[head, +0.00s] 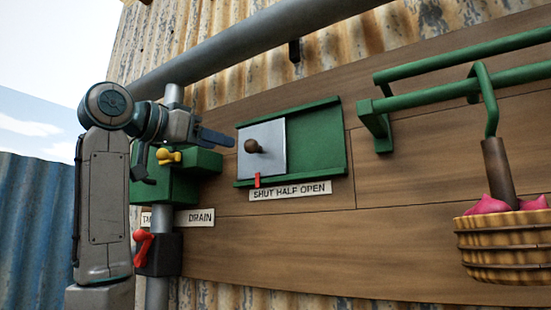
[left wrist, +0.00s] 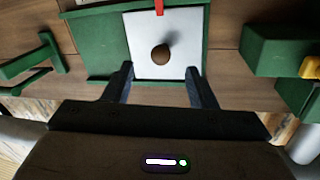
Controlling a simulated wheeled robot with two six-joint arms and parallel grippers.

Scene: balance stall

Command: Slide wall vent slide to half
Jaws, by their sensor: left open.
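The vent slide is a pale grey plate (head: 272,136) with a brown round knob (head: 251,146). It sits at the left end of a green rail frame (head: 325,145) on the plank wall. A red pointer (head: 257,180) at its bottom edge stands over SHUT on the label (head: 290,191) reading SHUT HALF OPEN. My left gripper (head: 228,139) is open and empty, just left of the plate in the head view. In the left wrist view the knob (left wrist: 160,54) lies ahead of the gap between my left fingertips (left wrist: 160,78), apart from them. My right gripper is out of view.
A green box with a yellow knob (head: 168,156) and a red lever (head: 143,247) are on the pipe beside my left arm. Green rails (head: 460,83) hold a basket (head: 508,250) at right. A grey pipe (head: 235,50) runs above.

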